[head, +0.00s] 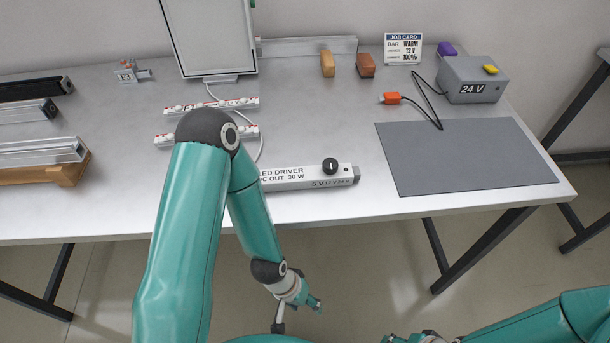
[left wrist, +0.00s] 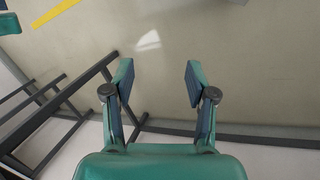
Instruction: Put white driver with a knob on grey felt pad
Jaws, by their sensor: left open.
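The white driver (head: 290,178) is a long white bar with a black knob (head: 330,166) near its right end and "LED DRIVER" printed on it. It lies near the table's front edge, its left part hidden behind my left arm. The grey felt pad (head: 465,157) lies flat and bare on the right of the table. My left gripper (head: 313,305) hangs below and in front of the table edge, apart from the driver. In the left wrist view its two fingers (left wrist: 158,85) are spread and empty above the floor. My right arm shows at the lower right; its fingertips are not clear.
A 24 V box (head: 472,80) with a cable and orange plug (head: 391,98) stands behind the pad. Two light strips (head: 210,106) lie behind my left arm. A white panel (head: 211,40) stands at the back. The table (head: 370,205) is clear between driver and pad.

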